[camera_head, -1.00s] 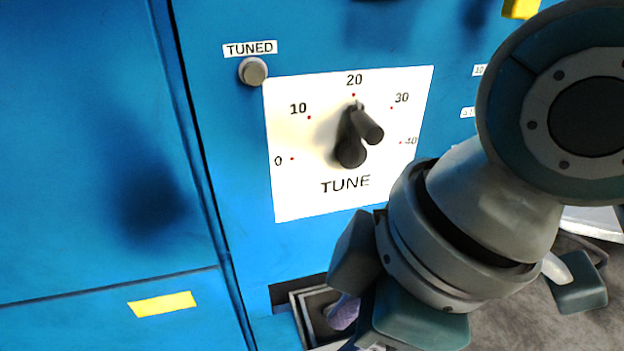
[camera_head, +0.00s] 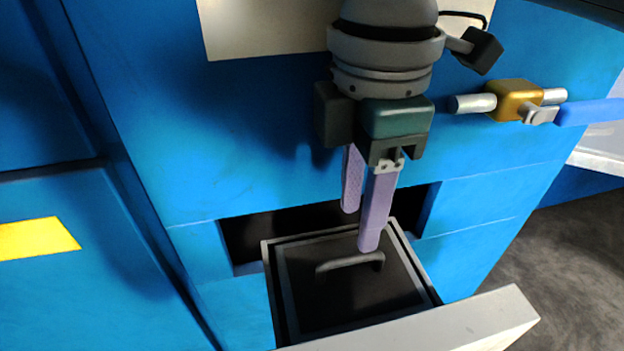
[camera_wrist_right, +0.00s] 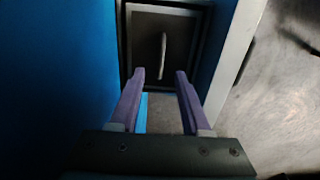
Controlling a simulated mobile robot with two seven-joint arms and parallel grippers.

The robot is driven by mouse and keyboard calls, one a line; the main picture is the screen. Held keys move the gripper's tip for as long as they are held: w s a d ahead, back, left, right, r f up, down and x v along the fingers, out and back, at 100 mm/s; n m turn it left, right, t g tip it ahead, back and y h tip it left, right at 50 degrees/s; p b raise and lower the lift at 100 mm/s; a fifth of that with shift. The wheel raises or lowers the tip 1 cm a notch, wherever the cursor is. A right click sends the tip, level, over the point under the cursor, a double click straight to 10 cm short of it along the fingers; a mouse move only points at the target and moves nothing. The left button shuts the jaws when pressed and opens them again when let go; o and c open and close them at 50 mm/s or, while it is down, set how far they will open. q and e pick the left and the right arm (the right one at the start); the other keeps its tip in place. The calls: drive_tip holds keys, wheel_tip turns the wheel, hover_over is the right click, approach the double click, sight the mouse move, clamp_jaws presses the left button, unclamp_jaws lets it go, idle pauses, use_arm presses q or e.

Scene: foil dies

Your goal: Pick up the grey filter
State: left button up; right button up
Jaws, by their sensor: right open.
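The grey filter (camera_head: 335,292) is a dark grey square panel with a raised bar handle (camera_head: 350,262) on top. It lies in an open drawer that sticks out of the blue machine. It also shows in the right wrist view (camera_wrist_right: 147,48), with its handle (camera_wrist_right: 163,55) beyond and between the fingertips. My right gripper (camera_head: 361,229) is open, its two purple fingers pointing down above the back part of the filter. In the right wrist view the fingers (camera_wrist_right: 159,75) are apart with nothing between them. My left gripper is not in view.
The drawer's pale front (camera_head: 430,325) stands nearest the camera. The blue machine (camera_head: 270,150) rises behind the gripper. A valve with a brass body (camera_head: 517,99) and blue lever (camera_head: 588,112) juts out at right. Grey floor (camera_head: 570,240) is clear at right.

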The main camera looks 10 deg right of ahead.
sight(352, 257)
wheel_tip(352, 257, down, 9)
drive_tip(key=b, duration=0.3)
drive_tip(key=shift+s+r, duration=0.1)
drive_tip(key=shift+r, duration=0.1)
drive_tip(key=shift+c, duration=0.2)
drive_tip(key=shift+c, duration=0.7)
clamp_jaws()
drive_tip(key=shift+r, duration=0.1)
